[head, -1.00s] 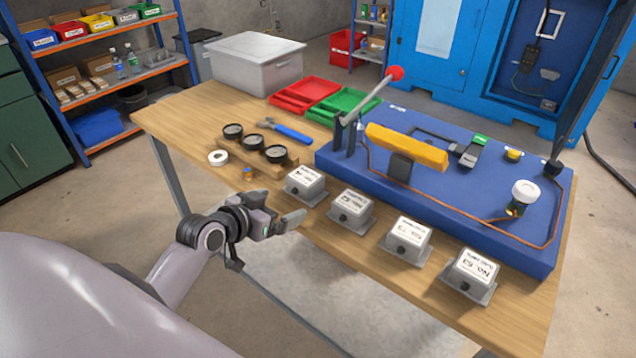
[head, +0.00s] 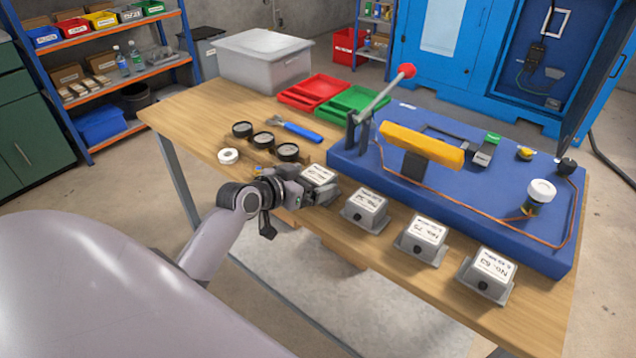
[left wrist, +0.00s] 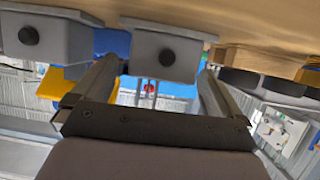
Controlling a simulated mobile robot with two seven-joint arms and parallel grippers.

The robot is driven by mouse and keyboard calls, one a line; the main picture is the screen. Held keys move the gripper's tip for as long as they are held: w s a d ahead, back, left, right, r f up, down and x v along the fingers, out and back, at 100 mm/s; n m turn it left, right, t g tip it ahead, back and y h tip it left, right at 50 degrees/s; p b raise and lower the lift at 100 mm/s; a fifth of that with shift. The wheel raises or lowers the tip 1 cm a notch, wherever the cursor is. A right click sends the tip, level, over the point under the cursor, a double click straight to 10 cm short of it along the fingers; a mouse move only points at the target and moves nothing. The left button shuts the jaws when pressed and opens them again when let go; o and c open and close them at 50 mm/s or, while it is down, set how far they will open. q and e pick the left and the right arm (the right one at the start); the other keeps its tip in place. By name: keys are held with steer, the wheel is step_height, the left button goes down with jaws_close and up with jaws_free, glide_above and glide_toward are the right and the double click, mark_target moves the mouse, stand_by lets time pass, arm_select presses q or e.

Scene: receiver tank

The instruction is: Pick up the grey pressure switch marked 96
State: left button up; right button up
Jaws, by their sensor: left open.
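Several grey pressure switches with white labels stand in a row along the table's front edge. The leftmost switch (head: 318,176) is partly hidden by my gripper, and I cannot read its number. Beside it are a second switch (head: 364,209) with an unclear number, one that seems marked 75 (head: 421,239) and one marked 63 (head: 486,275). My left gripper (head: 322,193) is open at the front of the leftmost switch. In the inverted left wrist view, that switch (left wrist: 165,55) shows between the fingertips (left wrist: 155,72); contact cannot be told. My right gripper is not in view.
A blue base plate (head: 455,205) with a lever and yellow bar stands close behind the switches. Red (head: 313,90) and green trays (head: 350,102) are farther back.

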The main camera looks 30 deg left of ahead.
mark_target(310, 180)
arm_select(q)
steer(key=shift+x, duration=1.75)
steer(key=shift+a+f, duration=0.1)
steer(key=c, duration=1.2)
